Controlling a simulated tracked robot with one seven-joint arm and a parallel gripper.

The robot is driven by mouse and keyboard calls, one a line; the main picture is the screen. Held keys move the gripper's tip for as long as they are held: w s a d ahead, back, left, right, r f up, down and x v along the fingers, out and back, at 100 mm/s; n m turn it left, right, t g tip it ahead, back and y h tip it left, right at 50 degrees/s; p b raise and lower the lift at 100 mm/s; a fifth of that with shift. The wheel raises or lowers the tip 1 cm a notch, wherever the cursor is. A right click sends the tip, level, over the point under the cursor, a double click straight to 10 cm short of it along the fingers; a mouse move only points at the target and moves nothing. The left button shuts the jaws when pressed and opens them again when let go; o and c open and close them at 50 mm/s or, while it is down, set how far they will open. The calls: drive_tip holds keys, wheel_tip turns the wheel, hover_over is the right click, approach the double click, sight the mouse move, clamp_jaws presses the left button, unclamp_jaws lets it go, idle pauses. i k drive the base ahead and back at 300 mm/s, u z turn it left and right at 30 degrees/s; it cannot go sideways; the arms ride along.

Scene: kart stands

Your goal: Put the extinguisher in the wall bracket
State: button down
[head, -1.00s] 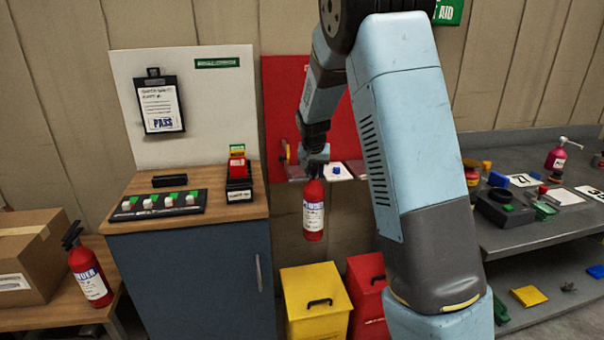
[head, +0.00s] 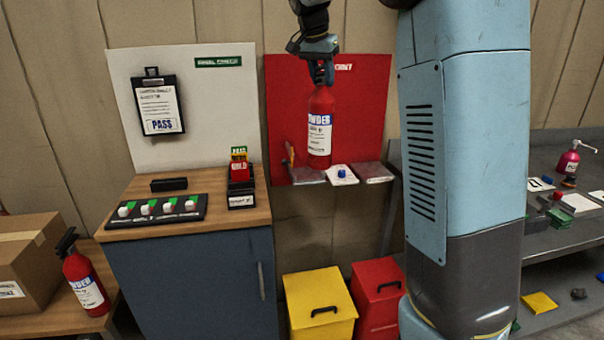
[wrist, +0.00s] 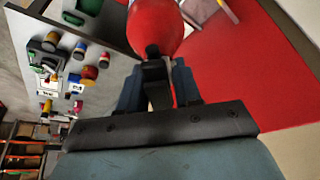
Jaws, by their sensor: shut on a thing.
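A red extinguisher (head: 321,105) with a white and blue label hangs upright in my gripper (head: 320,72). My gripper is shut on its dark top, which also shows between the fingers in the wrist view (wrist: 155,75). The extinguisher is in front of a red wall panel (head: 365,110), its base near the height of a narrow shelf on that panel. I cannot tell whether it touches the shelf. A second red extinguisher (head: 85,280) stands on the low wooden bench at the left. The wall bracket is not clearly seen; part of the panel is hidden behind the held extinguisher.
A blue cabinet (head: 190,285) with a wooden top holds a switch strip (head: 155,209) and a card holder (head: 240,185). Yellow (head: 320,300) and red (head: 378,290) bins stand below the panel. A cluttered grey bench (head: 550,240) is at the right. A cardboard box (head: 28,265) is far left.

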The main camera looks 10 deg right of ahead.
sight(306, 174)
drive_tip(key=i, duration=0.85)
